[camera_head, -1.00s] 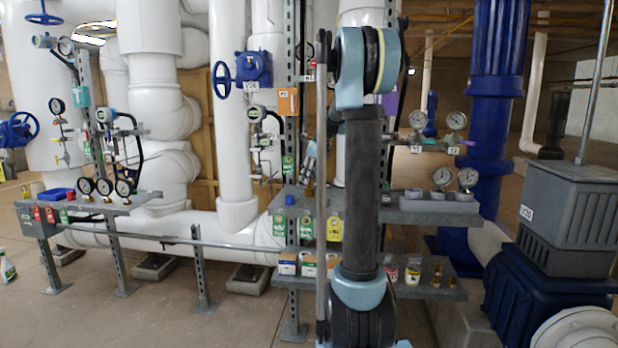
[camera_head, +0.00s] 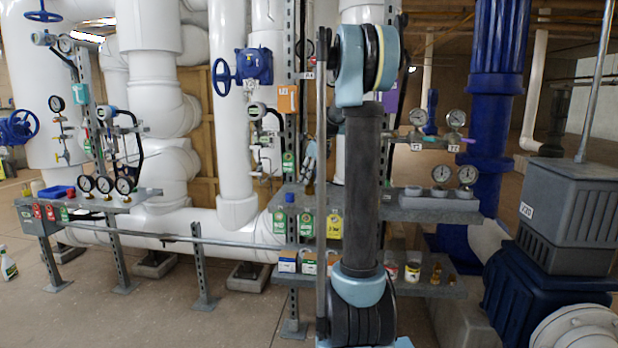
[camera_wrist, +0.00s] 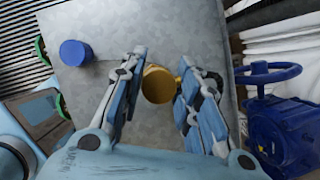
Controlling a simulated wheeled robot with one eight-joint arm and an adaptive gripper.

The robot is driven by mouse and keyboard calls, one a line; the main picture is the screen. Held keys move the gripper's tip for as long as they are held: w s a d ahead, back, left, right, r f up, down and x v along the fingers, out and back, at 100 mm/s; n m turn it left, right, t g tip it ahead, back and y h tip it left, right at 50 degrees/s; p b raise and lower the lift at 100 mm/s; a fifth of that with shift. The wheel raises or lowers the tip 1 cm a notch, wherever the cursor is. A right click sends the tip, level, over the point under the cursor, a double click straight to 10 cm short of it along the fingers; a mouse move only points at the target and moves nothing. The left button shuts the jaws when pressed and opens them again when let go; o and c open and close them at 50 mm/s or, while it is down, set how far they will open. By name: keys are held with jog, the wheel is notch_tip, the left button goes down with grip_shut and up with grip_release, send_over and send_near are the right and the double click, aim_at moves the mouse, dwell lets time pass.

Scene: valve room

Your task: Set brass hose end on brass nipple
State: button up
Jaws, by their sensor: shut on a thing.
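In the wrist view my gripper (camera_wrist: 161,64) has its two fingers on either side of a round brass piece (camera_wrist: 158,86), apparently the brass hose end, and is shut on it. It is seen end-on above a grey metal shelf top (camera_wrist: 180,30). In the head view my gripper (camera_head: 311,160) is small and partly hidden by my arm, pointing down over the middle shelf. I cannot tell the brass nipple apart; whatever lies directly under the held piece is hidden. Two small brass pieces (camera_head: 436,273) stand on the lower shelf at the right.
A blue-capped item (camera_wrist: 75,52) stands on the shelf left of my gripper; its blue top (camera_head: 290,198) also shows in the head view. A blue valve (camera_wrist: 280,125) is right of the shelf. Gauges (camera_head: 441,175) stand on the shelf's right end. Coloured tags (camera_head: 334,224) hang from its front.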

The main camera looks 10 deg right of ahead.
dwell(0.4)
jog(key=o, duration=1)
jog(key=shift+c, duration=0.2)
jog(key=v, duration=1.1)
jog(key=s+a+f+n, duration=0.1)
jog(key=s+f+n, duration=0.1)
jog(key=s+n, duration=0.3)
jog(key=s+a+f+n, duration=0.1)
jog(key=s+f+n, duration=0.1)
jog(key=s, duration=0.6)
jog(key=s+f+n+h, duration=0.1)
jog(key=s+f+n, duration=0.9)
jog(key=s+f, duration=0.2)
jog(key=s+f+n+h, duration=0.2)
jog(key=s+f+n, duration=0.8)
jog(key=s, duration=0.7)
notch_tip(320, 180, down, 2)
jog(key=shift+s+a+g, duration=0.25)
jog(key=shift+a+g, duration=0.15)
jog(key=shift+a, duration=0.05)
